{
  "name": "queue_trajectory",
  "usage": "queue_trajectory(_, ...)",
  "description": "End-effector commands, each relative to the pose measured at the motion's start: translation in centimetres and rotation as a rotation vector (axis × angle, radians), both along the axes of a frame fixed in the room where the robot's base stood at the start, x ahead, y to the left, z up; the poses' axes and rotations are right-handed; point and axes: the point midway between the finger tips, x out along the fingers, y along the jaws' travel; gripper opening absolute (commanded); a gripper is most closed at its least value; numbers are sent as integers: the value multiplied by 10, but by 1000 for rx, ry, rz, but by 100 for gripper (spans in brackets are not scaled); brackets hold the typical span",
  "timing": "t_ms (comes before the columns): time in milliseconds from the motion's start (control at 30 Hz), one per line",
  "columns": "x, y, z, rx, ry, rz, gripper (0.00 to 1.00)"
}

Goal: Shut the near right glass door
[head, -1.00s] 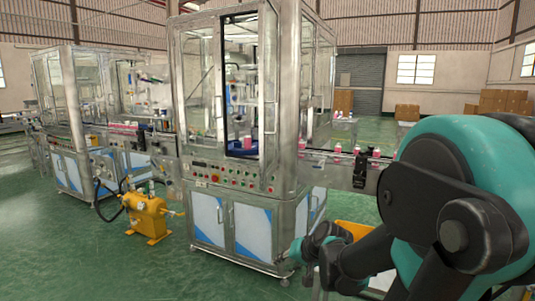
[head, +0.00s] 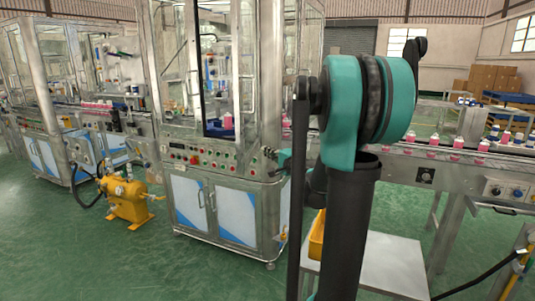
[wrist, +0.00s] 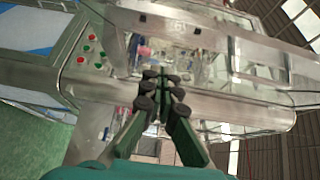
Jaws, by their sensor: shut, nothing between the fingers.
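The near crimping machine (head: 215,150) is a steel cabinet with glass doors, left of centre in the head view. Its front has a dark-edged opening with machine parts showing inside. A glass panel with a vertical handle (head: 253,95) stands at the right of this opening; I cannot tell its exact angle. My gripper (wrist: 162,80) is shut and empty in the wrist view, in front of the machine's steel frame. I cannot tell whether it touches anything. In the head view my arm hides part of the machine's right side.
A button panel (wrist: 88,48) is left of the fingers in the wrist view. A conveyor (head: 440,152) with pink-and-white containers runs right from the machine. A yellow pump unit (head: 127,197) stands on the green floor. A low white table (head: 385,265) stands below the conveyor.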

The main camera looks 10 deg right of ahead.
Motion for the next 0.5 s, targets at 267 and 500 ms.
queue_trajectory(267, 52, 23, 0, -1, 1, 4, 0)
queue_trajectory(500, 67, 52, 0, -1, 1, 4, 0)
